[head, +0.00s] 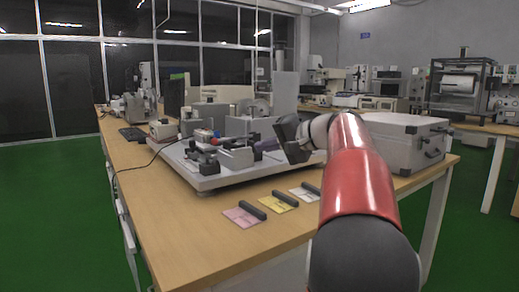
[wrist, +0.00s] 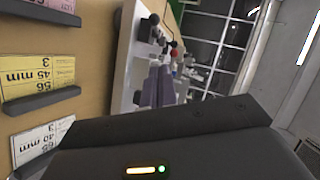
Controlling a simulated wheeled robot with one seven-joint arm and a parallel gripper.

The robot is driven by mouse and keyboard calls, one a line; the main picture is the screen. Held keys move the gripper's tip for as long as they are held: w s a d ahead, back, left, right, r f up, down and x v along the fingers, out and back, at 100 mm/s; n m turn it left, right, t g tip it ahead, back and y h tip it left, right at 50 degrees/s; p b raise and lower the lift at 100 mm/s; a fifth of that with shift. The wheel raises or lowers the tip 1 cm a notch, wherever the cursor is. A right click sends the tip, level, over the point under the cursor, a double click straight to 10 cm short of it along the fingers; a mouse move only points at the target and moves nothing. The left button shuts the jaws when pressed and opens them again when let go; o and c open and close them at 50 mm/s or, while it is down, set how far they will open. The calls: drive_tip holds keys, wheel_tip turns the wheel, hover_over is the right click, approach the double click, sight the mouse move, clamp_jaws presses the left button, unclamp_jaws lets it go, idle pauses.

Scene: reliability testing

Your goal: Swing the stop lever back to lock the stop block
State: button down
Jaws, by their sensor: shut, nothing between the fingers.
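The test fixture sits on a pale grey base plate (head: 213,181) on the wooden bench, with dark clamps and metal blocks on it. In the wrist view, a red knob (wrist: 174,44) and dark knobs stand on the fixture, with purple-grey blocks (wrist: 158,88) nearer. I cannot tell which part is the stop lever or the stop block. My gripper (head: 284,133) is at the right side of the fixture in the head view, apart from the red part. It is shut and empty; its dark body fills the lower wrist view.
Pink (head: 244,214), yellow (head: 278,201) and white (head: 305,191) labelled cards with dark bars lie along the bench's front. A grey case (head: 398,143) stands right of my arm. A keyboard (head: 132,134) and instruments stand behind. The bench's near left corner is clear.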

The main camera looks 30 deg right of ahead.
sight(212, 162)
drive_tip(key=w+a+f, duration=0.4)
drive_tip(key=w+a, duration=0.2)
drive_tip(key=w, duration=0.1)
drive_tip(key=shift+w+a, duration=0.25)
drive_tip(key=shift+b, duration=0.3)
drive_tip(key=shift+s+a+m+h, duration=0.1)
drive_tip(key=shift+a+m+h, duration=0.25)
drive_tip(key=shift+m+h, duration=0.05)
